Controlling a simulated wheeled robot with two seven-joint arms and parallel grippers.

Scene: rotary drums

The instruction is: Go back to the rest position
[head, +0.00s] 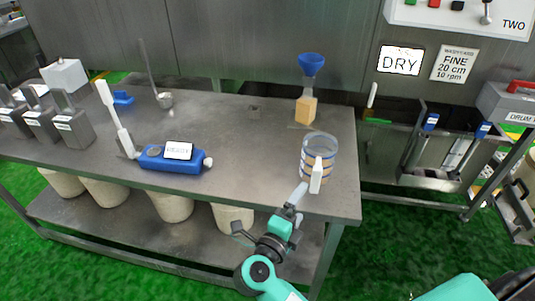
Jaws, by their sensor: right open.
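My right gripper (272,222) is open and shows at the bottom middle, in front of the table's front edge. Its teal and dark arm comes up from the bottom of the picture. I see nothing held in it. My left gripper is not in view.
A metal rack (440,180) stands at right. Green floor shows in front.

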